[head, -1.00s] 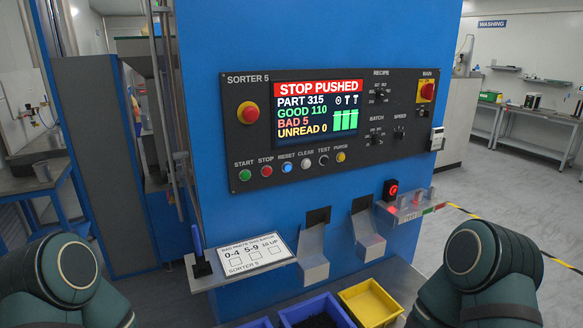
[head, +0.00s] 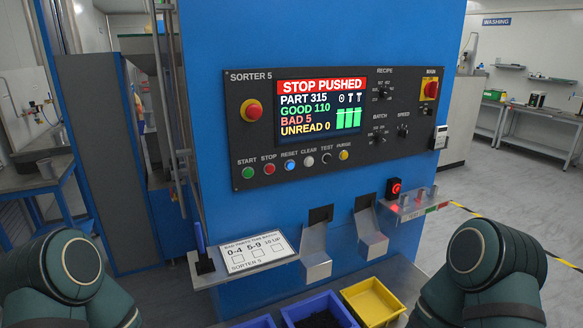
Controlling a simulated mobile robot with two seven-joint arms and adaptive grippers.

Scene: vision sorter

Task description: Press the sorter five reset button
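The Sorter 5 control panel (head: 240,95) is a dark plate on the blue machine. The blue reset button (head: 290,165) sits in the lower button row, between the red stop button (head: 269,169) and the pale clear button (head: 309,160). The screen (head: 320,107) reads STOP PUSHED, part 315, good 110, bad 5, unread 0. A red emergency stop knob (head: 251,110) on a yellow base is left of the screen. Parts of my two arms show at the lower left and lower right, well below and apart from the panel. Neither gripper is in view.
A small shelf (head: 208,280) with a batch card (head: 250,251) and a pen stand juts out below the panel. Two metal chutes (head: 314,250) stick out beside it. Blue bins and a yellow bin (head: 372,302) stand below. Open floor lies to the right.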

